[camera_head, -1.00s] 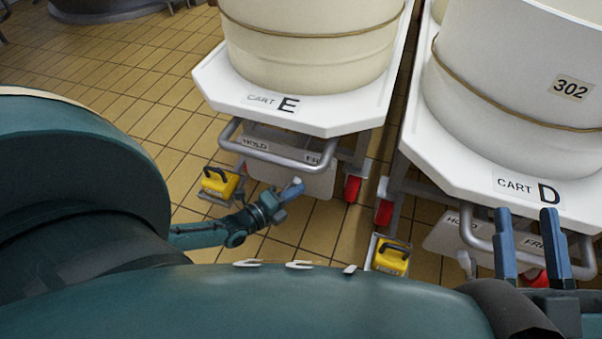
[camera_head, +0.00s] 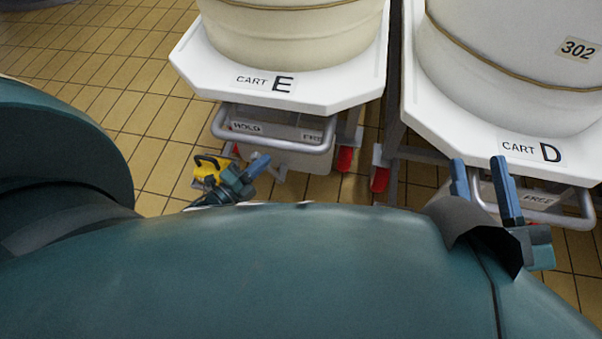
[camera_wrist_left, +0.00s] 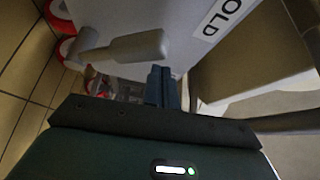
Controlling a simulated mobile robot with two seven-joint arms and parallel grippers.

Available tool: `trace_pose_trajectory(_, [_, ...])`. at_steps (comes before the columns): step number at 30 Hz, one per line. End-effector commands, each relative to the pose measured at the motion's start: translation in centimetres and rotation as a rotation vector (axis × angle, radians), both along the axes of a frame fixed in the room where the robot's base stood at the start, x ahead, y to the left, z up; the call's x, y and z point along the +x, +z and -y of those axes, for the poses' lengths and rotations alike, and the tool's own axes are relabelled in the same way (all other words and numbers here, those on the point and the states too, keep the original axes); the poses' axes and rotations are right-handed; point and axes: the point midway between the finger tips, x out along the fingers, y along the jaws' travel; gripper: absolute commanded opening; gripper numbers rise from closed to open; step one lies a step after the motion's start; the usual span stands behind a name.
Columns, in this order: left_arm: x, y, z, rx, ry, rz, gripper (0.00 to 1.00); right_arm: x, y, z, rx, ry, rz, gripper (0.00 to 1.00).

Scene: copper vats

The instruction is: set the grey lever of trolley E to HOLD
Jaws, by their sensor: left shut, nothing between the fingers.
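Trolley E (camera_head: 262,92) is the white cart marked "CART E". Below its deck is a grey panel with a HOLD label (camera_head: 246,127) on the left and a FREE label (camera_head: 312,136) on the right. My left gripper (camera_head: 260,164) is shut and empty, low in front of the panel. A small pale part of the grey lever (camera_head: 279,168) shows just right of the fingertips. In the left wrist view the grey lever (camera_wrist_left: 132,47) lies just beyond my shut fingers (camera_wrist_left: 160,75); contact is unclear. I cannot tell its setting. My right gripper (camera_head: 483,188) is open and empty before cart D.
A grey tubular handle (camera_head: 270,143) crosses in front of trolley E's panel, above my left gripper. A yellow block with a black handle (camera_head: 208,170) is left of the gripper. Cart D (camera_head: 480,135) stands on the right. Tiled floor (camera_head: 130,95) is clear at left.

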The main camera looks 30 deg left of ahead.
Motion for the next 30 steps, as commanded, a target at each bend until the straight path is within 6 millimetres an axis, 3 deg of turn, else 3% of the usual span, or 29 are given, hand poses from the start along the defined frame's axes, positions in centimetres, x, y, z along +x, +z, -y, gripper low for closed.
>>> trace_pose_trajectory(10, [-0.4, -0.8, -1.6, 0.000, 0.001, -0.001, 0.00, 0.4, 0.9, 0.1, -0.006, 0.001, 0.063, 0.36])
trace_pose_trajectory(30, [-0.6, -1.2, -2.6, 0.006, 0.010, -0.007, 0.00, 0.4, 1.2, 0.2, -0.007, 0.001, 0.078, 0.36])
